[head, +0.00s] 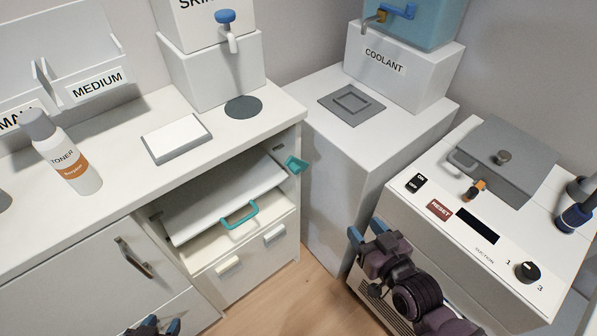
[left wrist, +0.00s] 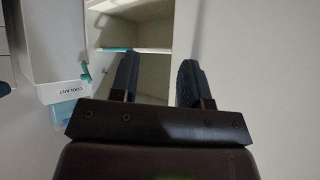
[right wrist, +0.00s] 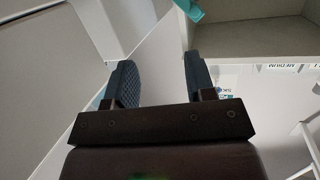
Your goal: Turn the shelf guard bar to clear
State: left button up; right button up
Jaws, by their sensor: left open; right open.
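A teal piece (head: 296,163), which looks like the guard bar, sticks out from the right post of the open shelf bay. It also shows at the top of the right wrist view (right wrist: 189,10) and at the left of the bay in the left wrist view (left wrist: 86,72). My left gripper (head: 155,326) is at the bottom edge, low before the cabinet, open and empty. My right gripper (head: 368,232) is open and empty, right of the bay and apart from the teal piece.
A closed cabinet door (head: 95,275) is left of the bay; a drawer (head: 250,262) is below it. A white suction unit (head: 450,235) with a reset button stands at right, close behind my right gripper. Clear floor (head: 270,300) lies between the arms.

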aim_at(298, 172)
jog(key=w+a+y+b, duration=0.1)
jog(key=w+a+b, duration=0.1)
jog(key=w+a, duration=0.2)
jog(key=w+a+n+y+b, duration=0.1)
jog(key=w+a+y, duration=0.1)
jog(key=w+a, duration=0.3)
jog(key=w+a+n+y+b, duration=0.1)
jog(key=w+a+b, duration=0.1)
jog(key=w+a, duration=0.2)
jog(key=shift+w+a+f+b, duration=0.1)
jog(key=shift+w+a+b, duration=0.1)
jog(key=shift+w, duration=0.4)
jog(key=shift+w+a+f+b, duration=0.1)
jog(key=shift+w+a, duration=0.05)
jog(key=shift+w, duration=0.4)
pick_arm(q)
jog(key=shift+m+g, duration=0.3)
jog(key=shift+d+f, duration=0.15)
jog(key=shift+f, duration=1.05)
jog(key=shift+d+f, duration=0.15)
jog(key=shift+f, duration=1)
pick_arm(e)
jog(key=shift+w+a+r, duration=0.15)
jog(key=shift+w+a, duration=0.25)
jog(key=shift+w, duration=0.2)
grip_shut()
